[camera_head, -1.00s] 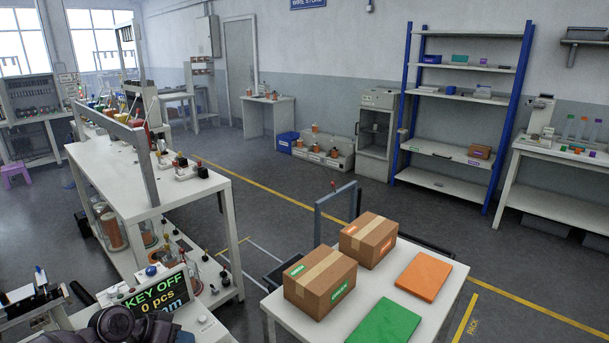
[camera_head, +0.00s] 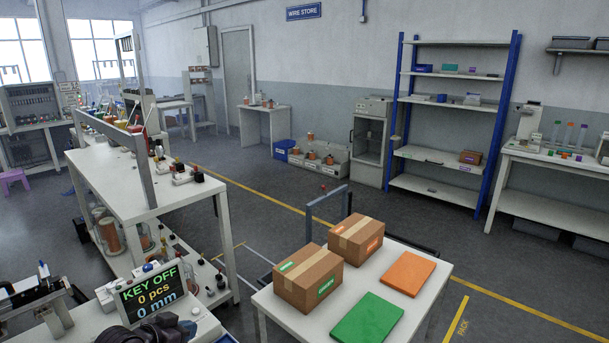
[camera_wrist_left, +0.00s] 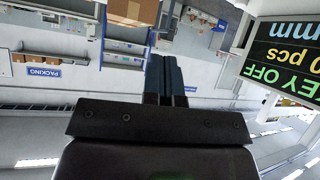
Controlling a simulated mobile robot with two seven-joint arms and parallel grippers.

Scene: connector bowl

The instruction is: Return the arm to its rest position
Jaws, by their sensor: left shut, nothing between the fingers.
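My left arm's dark wrist and gripper (camera_head: 186,328) show low at the bottom edge of the head view, just below the display screen (camera_head: 156,296) that reads "KEY OFF, 0 pcs, 0 mm". In the left wrist view the two dark fingers of my left gripper (camera_wrist_left: 166,78) lie together, shut, with nothing between them. The same screen (camera_wrist_left: 285,55) shows upside down at the right of that view. The fingers look clear of it. My right gripper is not in view.
A white table (camera_head: 285,322) to the right carries two cardboard boxes (camera_head: 308,279), (camera_head: 357,238), a green panel (camera_head: 367,318) and an orange panel (camera_head: 409,273). A white workbench (camera_head: 130,190) with fixtures stands behind the screen. Open floor lies beyond, before the blue shelf (camera_head: 506,110).

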